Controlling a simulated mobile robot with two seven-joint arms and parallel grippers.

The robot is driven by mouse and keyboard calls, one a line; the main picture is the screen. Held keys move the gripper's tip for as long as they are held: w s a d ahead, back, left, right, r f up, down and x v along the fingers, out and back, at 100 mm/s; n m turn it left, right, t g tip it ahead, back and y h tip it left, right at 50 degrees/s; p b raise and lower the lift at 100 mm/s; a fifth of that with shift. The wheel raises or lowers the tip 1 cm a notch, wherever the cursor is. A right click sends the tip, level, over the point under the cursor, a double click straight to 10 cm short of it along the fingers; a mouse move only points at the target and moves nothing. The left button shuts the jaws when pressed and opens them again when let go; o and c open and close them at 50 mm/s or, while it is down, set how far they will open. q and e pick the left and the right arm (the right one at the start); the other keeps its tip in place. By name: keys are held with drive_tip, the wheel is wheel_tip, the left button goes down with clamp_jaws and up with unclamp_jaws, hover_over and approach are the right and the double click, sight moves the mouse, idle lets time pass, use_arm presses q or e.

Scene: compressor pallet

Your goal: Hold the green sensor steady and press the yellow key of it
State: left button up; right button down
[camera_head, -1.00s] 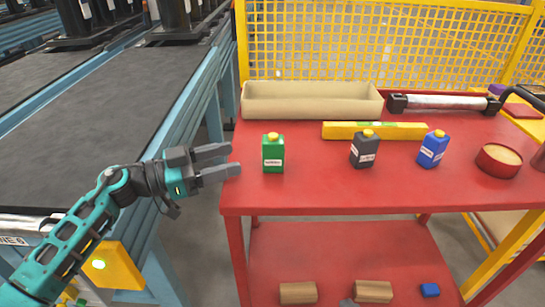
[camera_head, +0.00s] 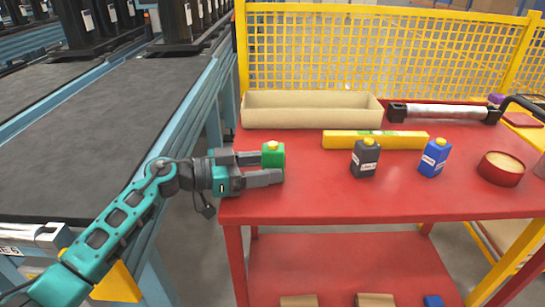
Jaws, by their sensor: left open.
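The green sensor (camera_head: 273,156) stands upright on the red table near its left edge, with its yellow key (camera_head: 272,145) on top. My left gripper (camera_head: 268,168) comes in from the left and is open, with its fingers reaching on both sides of the green sensor. The near finger hides the sensor's lower part and label. I cannot tell whether either finger touches it. My right gripper is not in view.
On the red table (camera_head: 320,190) are a black sensor (camera_head: 365,158), a blue sensor (camera_head: 434,156), a yellow box (camera_head: 375,140), a beige tray (camera_head: 312,122) and a round red tin (camera_head: 501,170). A yellow mesh fence (camera_head: 380,55) stands behind. The table's front middle is clear.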

use_arm(q)
drive_tip(key=shift+w+d+f, duration=0.1)
drive_tip(key=shift+w+d, duration=0.05)
drive_tip(key=shift+d, duration=0.3)
drive_tip(key=shift+c, duration=0.4)
drive_tip(key=c, duration=0.5)
idle(1.6)
